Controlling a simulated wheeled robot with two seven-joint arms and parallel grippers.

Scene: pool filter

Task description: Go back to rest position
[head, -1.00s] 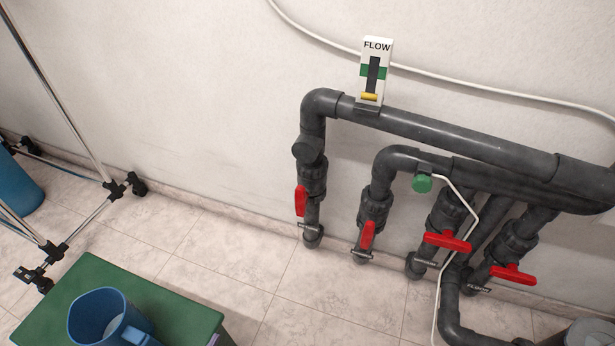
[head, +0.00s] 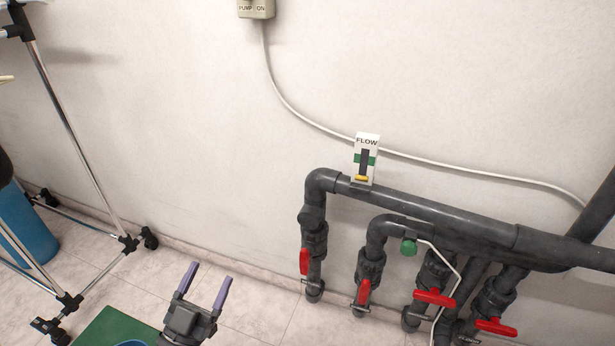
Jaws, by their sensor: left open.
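My left gripper (head: 207,281) is at the bottom of the head view, left of the middle. Its two purple-grey fingers point up and stand apart, with nothing between them. It shows above the right part of a green table top (head: 103,325). My right gripper is not in the view. The grey pipework (head: 430,215) with its red valve handles (head: 304,262) is to the right of the gripper, clearly apart from it. A white FLOW gauge (head: 366,160) with a yellow marker low in its slot sits on the upper pipe.
A chrome wheeled rack (head: 66,120) stands at the left, with a blue container (head: 30,235) behind it. The rim of a blue vessel (head: 131,343) just shows on the green table. A pump box (head: 256,8) is on the wall. Tiled floor lies free between rack and pipes.

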